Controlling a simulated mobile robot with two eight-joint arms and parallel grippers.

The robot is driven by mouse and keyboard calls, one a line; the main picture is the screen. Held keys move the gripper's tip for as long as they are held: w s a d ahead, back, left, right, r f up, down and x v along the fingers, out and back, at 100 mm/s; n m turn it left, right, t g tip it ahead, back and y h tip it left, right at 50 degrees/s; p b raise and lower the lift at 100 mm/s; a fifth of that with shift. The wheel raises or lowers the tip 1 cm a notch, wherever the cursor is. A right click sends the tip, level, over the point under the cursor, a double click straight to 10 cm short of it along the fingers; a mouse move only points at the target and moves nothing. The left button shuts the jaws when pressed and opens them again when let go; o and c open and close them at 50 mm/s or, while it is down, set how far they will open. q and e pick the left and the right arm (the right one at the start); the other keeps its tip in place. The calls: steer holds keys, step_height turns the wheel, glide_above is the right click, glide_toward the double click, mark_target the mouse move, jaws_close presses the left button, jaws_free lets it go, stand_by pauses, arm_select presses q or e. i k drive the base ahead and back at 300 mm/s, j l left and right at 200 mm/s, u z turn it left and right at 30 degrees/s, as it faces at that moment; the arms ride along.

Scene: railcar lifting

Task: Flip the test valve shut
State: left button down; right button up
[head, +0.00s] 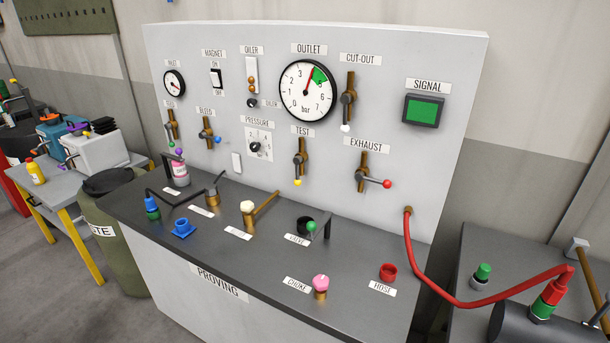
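The test valve (300,158) is on the upright light-grey panel, below the label TEST (302,131). It is a brass fitting with a grey lever that ends in a yellow knob (297,182). The lever points down, in line with the vertical brass pipe. Neither of my grippers shows in the head view.
The exhaust valve (362,173), its red-tipped lever pointing right, is close by on the right. The cut-out valve (347,98) is above right. The pressure gauge (307,90) reads between 3 and 4. Fittings stand on the dark bench top (270,255). A red hose (420,270) hangs at right.

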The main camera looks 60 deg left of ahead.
mark_target(299, 159)
steer(key=k+u, duration=0.2)
steer(key=u, duration=1.95)
steer(key=i+j, duration=0.2)
steer(key=j, duration=0.2)
steer(key=i+j+u, duration=0.1)
steer(key=j, duration=0.35)
steer(key=i+j, duration=0.3)
steer(key=i+l, duration=0.35)
